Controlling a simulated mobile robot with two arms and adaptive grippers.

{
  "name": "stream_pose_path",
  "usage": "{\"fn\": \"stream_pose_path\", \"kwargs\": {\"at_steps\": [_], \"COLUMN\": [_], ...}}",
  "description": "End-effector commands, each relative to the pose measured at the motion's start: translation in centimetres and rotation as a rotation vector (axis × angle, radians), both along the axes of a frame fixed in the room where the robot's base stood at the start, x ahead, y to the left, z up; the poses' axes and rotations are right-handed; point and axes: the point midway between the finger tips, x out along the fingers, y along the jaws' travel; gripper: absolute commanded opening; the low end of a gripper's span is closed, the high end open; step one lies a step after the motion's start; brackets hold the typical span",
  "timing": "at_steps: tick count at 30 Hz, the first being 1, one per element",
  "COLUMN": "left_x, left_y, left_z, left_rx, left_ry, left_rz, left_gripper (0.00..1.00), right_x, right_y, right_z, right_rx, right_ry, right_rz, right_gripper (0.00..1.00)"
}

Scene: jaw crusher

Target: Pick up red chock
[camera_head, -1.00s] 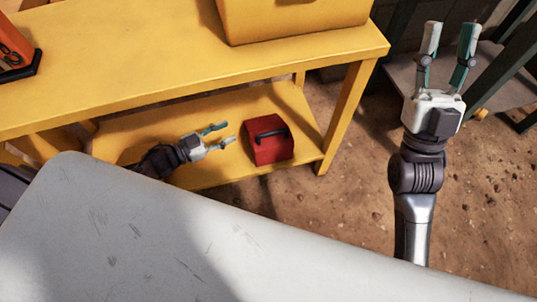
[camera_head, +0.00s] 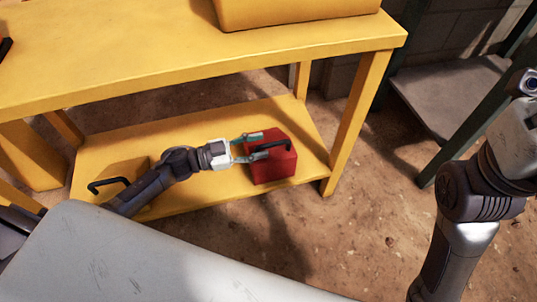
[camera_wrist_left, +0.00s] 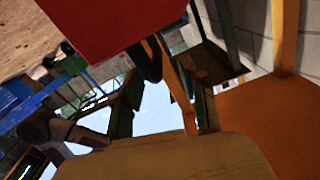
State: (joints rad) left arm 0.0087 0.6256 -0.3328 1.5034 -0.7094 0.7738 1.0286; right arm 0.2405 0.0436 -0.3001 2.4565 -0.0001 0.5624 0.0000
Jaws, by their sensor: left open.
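The red chock (camera_head: 273,172), a red block with a black bar handle (camera_head: 272,146), sits on the lower yellow shelf near its right end. My left gripper (camera_head: 256,146) is open, with its teal fingertips at the chock's left side, close to the handle. I cannot tell whether they touch it. In the left wrist view the red chock (camera_wrist_left: 110,22) fills the upper part, its dark handle (camera_wrist_left: 152,60) hanging near the open left gripper (camera_wrist_left: 165,108). My right gripper (camera_head: 525,115) is cut off at the right edge, and its fingertips are hidden.
A yellow block (camera_head: 125,172) with a black handle sits on the lower shelf at left, partly behind my left arm. The yellow tabletop (camera_head: 150,65) lies above the shelf, with a table leg (camera_head: 357,120) at right. A grey platform (camera_head: 450,90) stands at back right.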

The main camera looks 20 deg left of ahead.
Motion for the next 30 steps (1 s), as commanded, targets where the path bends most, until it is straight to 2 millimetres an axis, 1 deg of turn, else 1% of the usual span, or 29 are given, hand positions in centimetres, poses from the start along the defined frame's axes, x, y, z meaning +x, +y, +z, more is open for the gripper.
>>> {"fn": "stream_pose_path", "kwargs": {"at_steps": [1, 2, 7, 11, 17, 24, 25, 30], "left_x": [0.3, 0.6, 1.8, 2.2, 2.2, 2.2, 2.2, 2.2], "left_y": [-0.8, -1.2, -3.1, -3.7, -3.8, -3.7, -3.7, -3.7], "left_z": [-0.5, -0.7, -0.6, -0.4, -0.3, -0.3, -0.3, -0.3], "left_rx": [-0.003, -0.004, -0.002, -0.001, -0.001, 0.0, 0.0, 0.0], "left_ry": [-0.004, -0.004, -0.004, -0.002, -0.001, 0.0, 0.0, 0.0], "left_rz": [-0.002, -0.001, -0.002, 0.0, 0.0, 0.0, 0.0, 0.0], "left_gripper": [0.43, 0.43, 0.43, 0.43, 0.43, 0.03, 0.0, 0.0], "right_x": [-0.4, -0.6, -1.5, -1.7, -1.7, -1.7, -1.7, -1.7], "right_y": [0.0, 0.0, 0.2, 0.2, 0.2, 0.2, 0.2, 0.2], "right_z": [-0.3, -0.2, 0.6, 0.9, 1.0, 1.0, 1.0, 1.0], "right_rx": [0.0, -0.001, -0.004, -0.006, -0.007, -0.007, -0.007, -0.007], "right_ry": [-0.023, -0.034, -0.075, -0.086, -0.084, -0.084, -0.084, -0.084], "right_rz": [0.0, -0.001, -0.004, -0.005, -0.005, -0.005, -0.005, -0.004], "right_gripper": [0.4, 0.4, 0.4, 0.4, 0.4, 0.4, 0.4, 0.4]}}
